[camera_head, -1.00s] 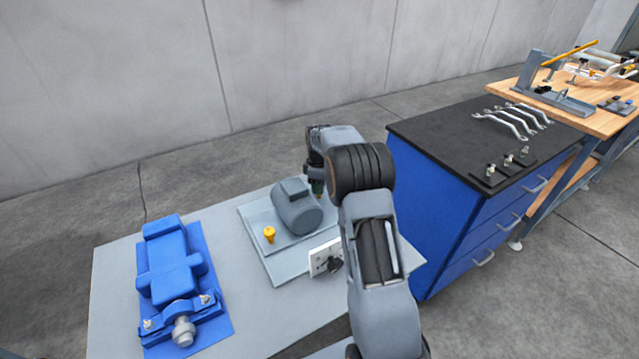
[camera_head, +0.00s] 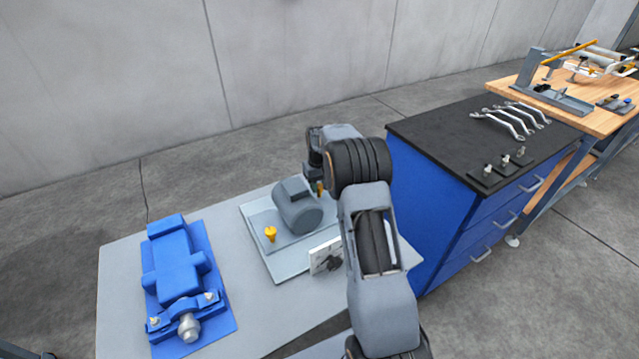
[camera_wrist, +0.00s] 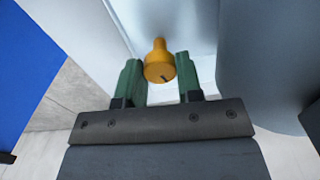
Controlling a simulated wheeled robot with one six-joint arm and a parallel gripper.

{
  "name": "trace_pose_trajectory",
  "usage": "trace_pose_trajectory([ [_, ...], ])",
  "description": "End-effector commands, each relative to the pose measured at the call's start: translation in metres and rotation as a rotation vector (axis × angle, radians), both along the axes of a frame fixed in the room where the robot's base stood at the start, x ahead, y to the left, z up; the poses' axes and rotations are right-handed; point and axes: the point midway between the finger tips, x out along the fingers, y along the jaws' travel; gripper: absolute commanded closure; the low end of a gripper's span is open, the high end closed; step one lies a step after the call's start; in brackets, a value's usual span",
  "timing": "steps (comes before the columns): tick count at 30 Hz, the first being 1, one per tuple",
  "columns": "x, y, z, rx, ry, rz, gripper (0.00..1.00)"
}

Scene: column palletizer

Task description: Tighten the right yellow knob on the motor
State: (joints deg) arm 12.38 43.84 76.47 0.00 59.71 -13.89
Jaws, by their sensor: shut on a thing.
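The grey motor (camera_head: 298,207) sits on a pale plate on the table. The right yellow knob (camera_wrist: 159,62) is between the two green fingers of my gripper (camera_wrist: 158,72) in the wrist view, and the gripper is shut on it. A dark mark shows on the knob's near end. In the head view only a small bit of this knob (camera_head: 319,187) shows beside my arm, behind the motor. My arm hides most of the gripper there. The left yellow knob (camera_head: 270,234) stands on the plate at the motor's near left, apart from my gripper.
A white panel with a black dial (camera_head: 326,257) stands at the plate's front edge, close to my arm. A blue machine (camera_head: 172,266) occupies the table's left side. A blue cabinet (camera_head: 430,190) with wrenches on its black top stands to the right. The motor's body is close beside the gripper.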

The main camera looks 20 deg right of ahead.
Motion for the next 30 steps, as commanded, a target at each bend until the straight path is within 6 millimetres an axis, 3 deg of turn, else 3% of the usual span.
trace_pose_trajectory([
  [12,0.0005,-0.0003,0.0011,0.000,-0.002,-0.252,0.91],
  [30,0.0006,-0.0003,0.0009,0.000,-0.003,-0.327,0.91],
])
